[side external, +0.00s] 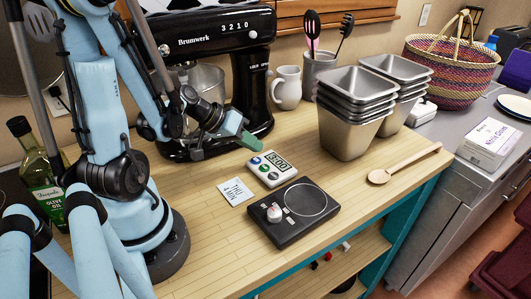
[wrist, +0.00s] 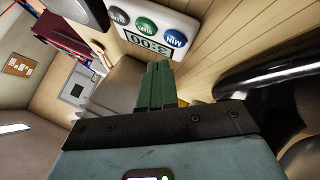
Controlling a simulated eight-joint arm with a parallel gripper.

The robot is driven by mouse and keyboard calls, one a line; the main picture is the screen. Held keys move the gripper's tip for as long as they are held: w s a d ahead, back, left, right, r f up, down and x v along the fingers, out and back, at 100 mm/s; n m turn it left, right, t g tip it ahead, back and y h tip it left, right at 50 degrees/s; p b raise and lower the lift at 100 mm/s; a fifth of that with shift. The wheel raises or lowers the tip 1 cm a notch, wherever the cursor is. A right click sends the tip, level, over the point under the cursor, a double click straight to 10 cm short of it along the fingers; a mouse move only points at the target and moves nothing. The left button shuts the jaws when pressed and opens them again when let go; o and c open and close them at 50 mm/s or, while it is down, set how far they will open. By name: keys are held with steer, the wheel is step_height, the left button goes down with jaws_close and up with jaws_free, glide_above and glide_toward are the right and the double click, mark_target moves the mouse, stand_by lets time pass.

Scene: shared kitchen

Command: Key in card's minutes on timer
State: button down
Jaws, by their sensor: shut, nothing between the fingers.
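The white timer (side external: 272,180) lies on the wooden counter, with a display that seems to read 3:00 in the wrist view. Beside the display it has a blue button marked MIN (wrist: 173,38), a green button (wrist: 146,25) and a grey button (wrist: 118,16). The small white card (side external: 235,191) lies flat to the left of the timer; its print is too small to read surely. My gripper (side external: 252,140) is shut and empty, above and behind the timer, apart from it. Its green fingers also show in the wrist view (wrist: 157,68).
A black mixer (side external: 200,40) stands behind my gripper. Stacked metal pans (side external: 345,140) and a wooden spoon (side external: 400,165) are to the right. An olive oil bottle (side external: 40,180) stands at left.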

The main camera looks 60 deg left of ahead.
steer(key=shift+r, duration=2.75)
steer(key=shift+d, duration=0.1)
step_height(320, 180, up, 6)
steer(key=s+m+g+y, duration=0.2)
steer(key=m+g, duration=0.3)
steer(key=shift+s+d+g+y, duration=0.15)
steer(key=shift+s+g+y, duration=0.15)
steer(key=shift+s+y, duration=0.1)
glide_above(253, 160)
step_height(253, 160, down, 12)
steer(key=shift+r, duration=0.25)
steer(key=shift+f, duration=0.95)
